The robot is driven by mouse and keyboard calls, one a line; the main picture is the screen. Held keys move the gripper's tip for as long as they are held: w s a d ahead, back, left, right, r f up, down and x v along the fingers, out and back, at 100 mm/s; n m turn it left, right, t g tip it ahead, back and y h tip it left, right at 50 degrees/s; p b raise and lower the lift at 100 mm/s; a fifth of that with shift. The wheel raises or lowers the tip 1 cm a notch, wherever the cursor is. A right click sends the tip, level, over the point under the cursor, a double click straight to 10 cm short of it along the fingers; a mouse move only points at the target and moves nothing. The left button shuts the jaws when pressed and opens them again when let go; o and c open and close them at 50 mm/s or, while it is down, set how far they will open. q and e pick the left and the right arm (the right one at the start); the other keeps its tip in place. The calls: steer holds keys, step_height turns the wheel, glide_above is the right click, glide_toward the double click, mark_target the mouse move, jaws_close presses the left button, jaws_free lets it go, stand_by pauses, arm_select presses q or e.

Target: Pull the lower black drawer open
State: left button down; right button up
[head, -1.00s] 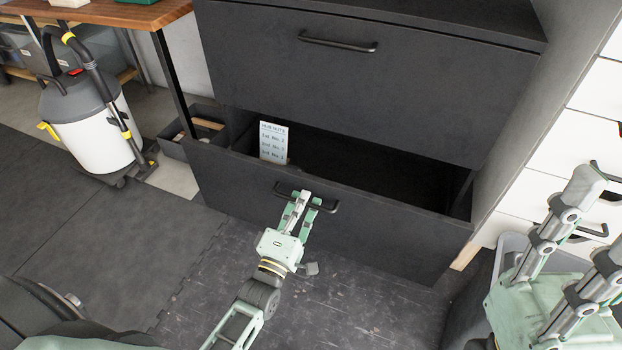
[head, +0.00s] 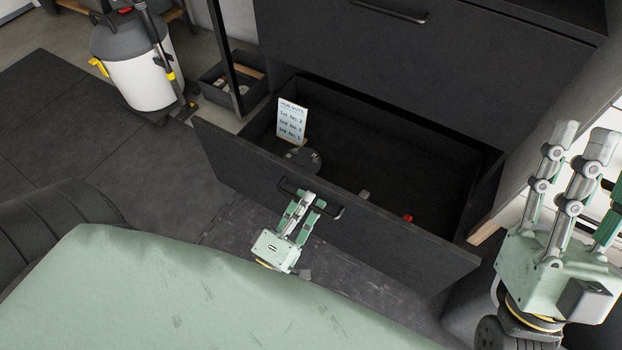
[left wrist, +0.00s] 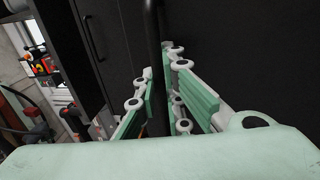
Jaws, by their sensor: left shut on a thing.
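The lower black drawer (head: 400,240) stands well out from the black cabinet (head: 470,75), and its inside shows. Its dark bar handle (head: 337,212) is on the front panel. My left gripper (head: 308,200) is shut on this handle; in the left wrist view the handle (left wrist: 153,50) runs between the green finger pads. Inside the drawer are a white card with writing (head: 291,121), a dark round object (head: 303,158) and a small red object (head: 407,218). My right gripper (head: 585,165) is at the right, with its fingers apart and nothing seen between them.
The upper drawer's handle (head: 390,12) is above. A white and grey canister (head: 135,75) stands on the floor at the left, beside a low dark bin (head: 232,88). Dark floor mats (head: 70,110) lie clear at the left. White drawers stand at the right, behind my right gripper.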

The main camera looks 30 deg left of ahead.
arm_select(q)
steer(key=shift+s, duration=0.15)
steer(key=c, duration=1.8)
jaws_free()
steer(key=shift+c, duration=0.2)
steer(key=shift+s, duration=0.1)
steer(key=s+f, duration=0.2)
steer(key=s, duration=0.9)
steer(key=shift+s+a+f, duration=0.2)
steer(key=shift+s+a, duration=0.05)
steer(key=shift+s, duration=0.05)
